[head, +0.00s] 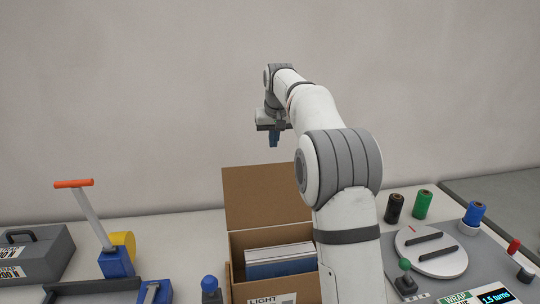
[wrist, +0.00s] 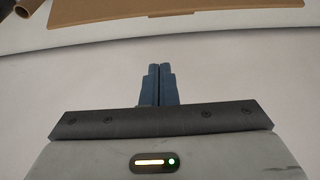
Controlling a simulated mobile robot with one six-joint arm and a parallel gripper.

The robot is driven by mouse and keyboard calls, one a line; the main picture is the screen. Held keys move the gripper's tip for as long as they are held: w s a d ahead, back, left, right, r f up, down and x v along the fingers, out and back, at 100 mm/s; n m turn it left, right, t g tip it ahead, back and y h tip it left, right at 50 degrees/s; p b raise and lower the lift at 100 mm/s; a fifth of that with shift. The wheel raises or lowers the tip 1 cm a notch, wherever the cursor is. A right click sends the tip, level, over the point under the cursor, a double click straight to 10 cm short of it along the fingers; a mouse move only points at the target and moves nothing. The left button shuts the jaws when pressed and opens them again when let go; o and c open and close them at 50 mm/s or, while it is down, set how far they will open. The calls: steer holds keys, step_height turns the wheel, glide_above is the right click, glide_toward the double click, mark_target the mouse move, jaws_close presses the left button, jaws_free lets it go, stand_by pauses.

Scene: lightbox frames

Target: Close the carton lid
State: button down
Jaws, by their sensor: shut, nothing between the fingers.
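The carton (head: 237,250) is a brown box on the table, holding a stack of flat white and blue items (head: 280,260). Its lid (head: 265,196) stands raised at the back edge, so the carton is open. The right side of the carton is hidden by my arm. My gripper (head: 274,143) is above and behind the raised lid, apart from it, with blue fingers pointing down. In the wrist view the fingers (wrist: 158,70) are together and empty. A brown cardboard panel (wrist: 170,8), probably the lid, crosses the top of that view, apart from the fingertips.
At right are a round turntable (head: 430,262) and several spools, including a green one (head: 422,204). A plain wall rises behind the table.

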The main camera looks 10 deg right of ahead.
step_height(320, 180, down, 8)
steer(key=p, duration=0.2)
steer(key=shift+s+a, duration=0.2)
steer(key=shift+s, duration=0.05)
steer(key=shift+s+r, duration=0.1)
